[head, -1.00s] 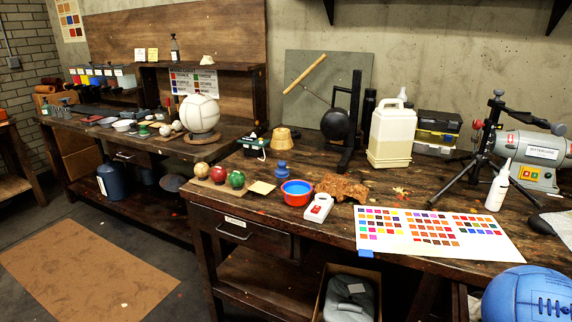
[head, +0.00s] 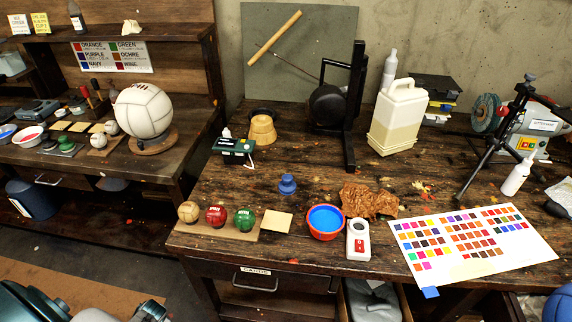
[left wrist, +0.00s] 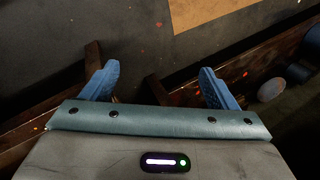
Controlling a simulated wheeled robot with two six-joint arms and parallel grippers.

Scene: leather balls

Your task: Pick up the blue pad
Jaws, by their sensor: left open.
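A small blue knobbed pad (head: 287,184) stands upright on the right-hand workbench, behind the blue-filled bowl. It looks like the blue pad. Part of my left arm shows at the lower left of the head view, away from the pad. My right gripper is in no view.
The red-rimmed bowl (head: 325,222), a white device (head: 358,240), a brown crumpled piece (head: 370,201) and three small balls on a board (head: 217,228) are near the pad. A black stand (head: 349,110) rises behind. Bare bench (head: 230,190) lies left of the pad.

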